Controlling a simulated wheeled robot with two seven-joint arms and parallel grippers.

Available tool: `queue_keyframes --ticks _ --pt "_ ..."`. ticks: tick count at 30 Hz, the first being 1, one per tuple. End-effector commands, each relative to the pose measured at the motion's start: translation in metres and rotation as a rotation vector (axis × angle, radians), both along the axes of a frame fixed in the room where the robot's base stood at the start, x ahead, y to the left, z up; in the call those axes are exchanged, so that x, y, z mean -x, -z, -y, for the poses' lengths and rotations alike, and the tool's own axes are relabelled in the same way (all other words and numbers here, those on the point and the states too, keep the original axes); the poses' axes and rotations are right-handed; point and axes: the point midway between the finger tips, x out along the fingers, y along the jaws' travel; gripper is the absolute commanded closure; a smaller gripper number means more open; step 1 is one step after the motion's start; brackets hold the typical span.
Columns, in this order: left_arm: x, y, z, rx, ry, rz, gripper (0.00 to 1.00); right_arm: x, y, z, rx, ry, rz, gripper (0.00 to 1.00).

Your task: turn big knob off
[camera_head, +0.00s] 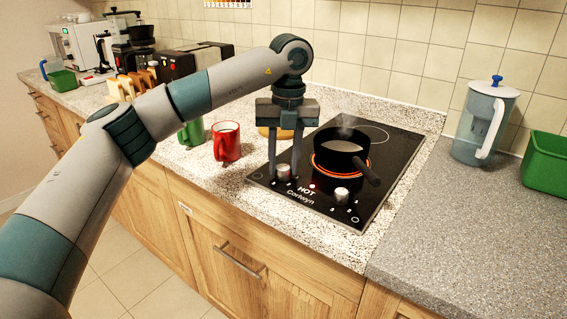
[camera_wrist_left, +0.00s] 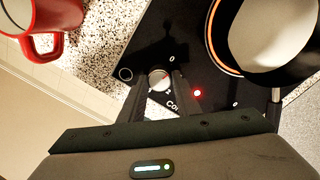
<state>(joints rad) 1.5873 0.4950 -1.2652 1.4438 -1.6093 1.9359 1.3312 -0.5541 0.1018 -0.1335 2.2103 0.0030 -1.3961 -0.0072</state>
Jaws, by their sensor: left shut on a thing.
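The black cooktop (camera_head: 385,185) has two silver knobs along its front edge. My left gripper (camera_head: 284,172) points down with its fingers on either side of the left knob (camera_head: 283,169) and is shut on it. In the left wrist view this knob (camera_wrist_left: 158,77) sits between the fingertips (camera_wrist_left: 160,84). The right knob (camera_head: 342,194) stands free. A black pot (camera_head: 341,155) with pale, steaming contents sits on the big burner, whose ring glows orange (camera_head: 318,168). A red light by the word HOT is lit. I cannot tell the knob's exact setting.
A red mug (camera_head: 227,142) and a green mug (camera_head: 191,132) stand left of the cooktop. The pot's handle (camera_head: 367,172) juts out toward the right knob. A pitcher (camera_head: 484,122) and a green bin (camera_head: 544,163) stand at the right. The grey counter (camera_head: 460,225) in front of them is clear.

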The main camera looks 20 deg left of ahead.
Motion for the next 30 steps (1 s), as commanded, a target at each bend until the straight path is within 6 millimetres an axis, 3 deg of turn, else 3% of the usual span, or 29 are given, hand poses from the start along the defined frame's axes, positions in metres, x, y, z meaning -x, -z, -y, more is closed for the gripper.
queue_keyframes --ticks 12,28,29,30 --pt "-0.0017 -0.0019 -0.0004 0.001 -0.234 0.005 0.92 0.0034 -0.0064 0.0003 0.001 0.0 -0.003 0.51" --pt "-0.0017 -0.0022 -0.0006 0.001 -0.263 0.005 0.92 0.0029 -0.0091 0.0001 -0.001 0.001 0.003 0.51" --pt "-0.0017 -0.0022 -0.0006 0.001 -0.263 0.005 0.63 0.003 -0.0089 0.0001 -0.001 0.001 0.003 0.51" --pt "-0.0016 -0.0021 -0.0005 0.001 -0.263 0.005 0.53 0.0032 -0.0085 0.0 -0.001 0.001 0.002 0.51"
